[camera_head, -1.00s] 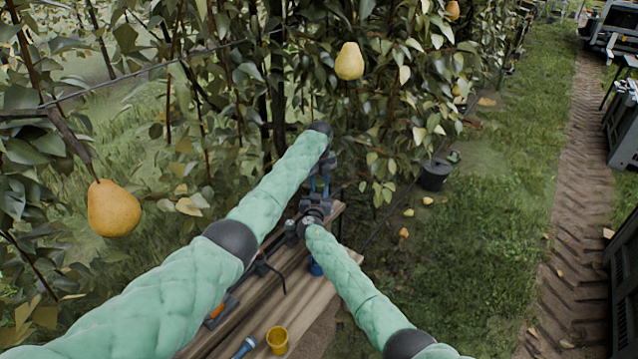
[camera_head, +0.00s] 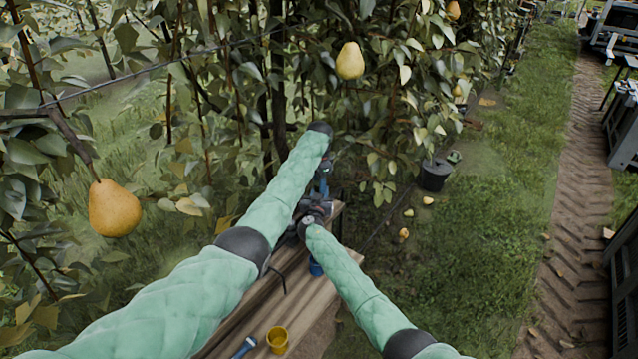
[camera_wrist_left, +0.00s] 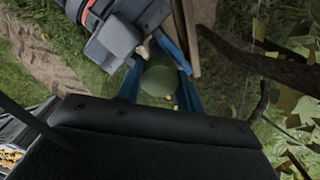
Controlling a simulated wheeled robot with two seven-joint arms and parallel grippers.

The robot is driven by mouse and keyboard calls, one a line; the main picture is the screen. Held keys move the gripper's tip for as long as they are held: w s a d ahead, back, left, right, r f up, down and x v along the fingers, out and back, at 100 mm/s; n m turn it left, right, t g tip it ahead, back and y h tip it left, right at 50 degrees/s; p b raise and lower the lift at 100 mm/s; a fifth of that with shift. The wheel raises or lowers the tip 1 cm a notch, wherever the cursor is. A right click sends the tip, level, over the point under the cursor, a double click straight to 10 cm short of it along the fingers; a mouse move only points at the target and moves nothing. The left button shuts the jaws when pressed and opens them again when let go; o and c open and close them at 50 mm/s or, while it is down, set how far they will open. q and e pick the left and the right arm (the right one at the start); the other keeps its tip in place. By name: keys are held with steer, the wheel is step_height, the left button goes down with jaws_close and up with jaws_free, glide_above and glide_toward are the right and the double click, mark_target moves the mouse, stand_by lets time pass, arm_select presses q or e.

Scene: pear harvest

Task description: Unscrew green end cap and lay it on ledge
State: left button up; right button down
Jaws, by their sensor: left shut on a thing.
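My left gripper (camera_head: 323,184) is at the far end of the wooden bench (camera_head: 306,298), partly hidden by my own arm. In the left wrist view its blue fingers (camera_wrist_left: 160,88) are shut on the rounded green end cap (camera_wrist_left: 160,77), one finger on each side. Whether the cap is still on its thread cannot be told. My right arm reaches to a dark grey and black assembly (camera_head: 314,208) at the bench's far end. The right gripper's fingers cannot be made out. In the head view the cap is hidden.
A yellow cup (camera_head: 277,339), a blue-handled tool (camera_head: 244,347) and a blue object (camera_head: 316,267) are on the bench. Pears (camera_head: 114,208) hang among leafy branches at left and above. A dark bucket (camera_head: 434,175) stands on the grass.

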arm_select(q)
steer(key=n, duration=0.7)
steer(key=shift+w+r, duration=0.15)
steer(key=n, duration=0.4)
steer(key=shift+n, duration=0.3)
steer(key=n, duration=0.4)
steer(key=shift+r, duration=0.1)
steer(key=n, duration=0.4)
steer(key=shift+n, duration=0.3)
steer(key=n, duration=0.8)
steer(key=shift+n, duration=0.4)
steer(key=n, duration=0.3)
steer(key=shift+n, duration=0.3)
steer(key=shift+r, duration=0.4)
